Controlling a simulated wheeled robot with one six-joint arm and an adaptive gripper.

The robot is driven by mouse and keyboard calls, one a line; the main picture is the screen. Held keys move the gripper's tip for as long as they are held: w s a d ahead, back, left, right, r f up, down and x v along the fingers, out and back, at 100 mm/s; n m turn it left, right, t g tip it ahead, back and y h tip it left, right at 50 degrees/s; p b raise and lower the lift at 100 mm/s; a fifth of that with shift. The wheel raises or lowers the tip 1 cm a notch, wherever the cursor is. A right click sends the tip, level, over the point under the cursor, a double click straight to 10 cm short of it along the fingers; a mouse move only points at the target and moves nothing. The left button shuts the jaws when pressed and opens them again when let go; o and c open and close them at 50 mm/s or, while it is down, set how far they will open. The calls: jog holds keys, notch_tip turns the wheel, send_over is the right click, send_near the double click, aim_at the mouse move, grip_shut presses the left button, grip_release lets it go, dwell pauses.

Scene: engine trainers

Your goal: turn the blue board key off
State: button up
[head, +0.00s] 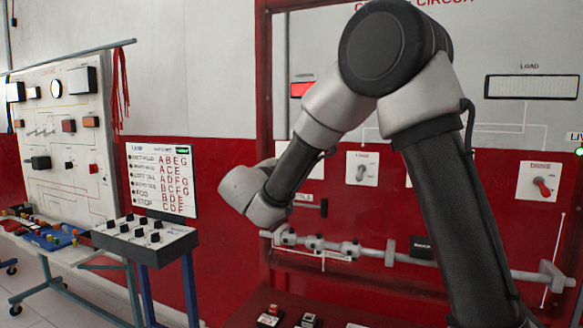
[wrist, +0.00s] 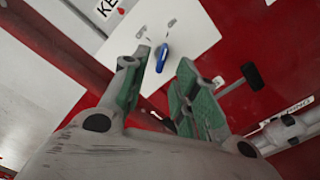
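The blue key (wrist: 161,59) shows in the wrist view on a white plate (wrist: 183,22) mounted on the red board. The plate has a label partly reading "KE" at its upper left. The key's handle slants a little from upright in this view. My gripper (wrist: 157,76) is open, with its green-padded fingers apart. The key appears in the gap between the fingertips; I cannot tell how far beyond them it is. No contact shows. In the head view my arm hides the blue key and the gripper.
A grey rail with clamps (head: 352,248) runs along the lower red board. A red-handled switch plate (head: 541,183) and a white-handled one (head: 361,169) are on the board. A black lever (wrist: 252,76) stands right of the fingers. A switch box (head: 146,234) stands left.

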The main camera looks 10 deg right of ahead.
jog(key=x, duration=0.6)
jog(key=shift+s, duration=0.1)
grip_shut()
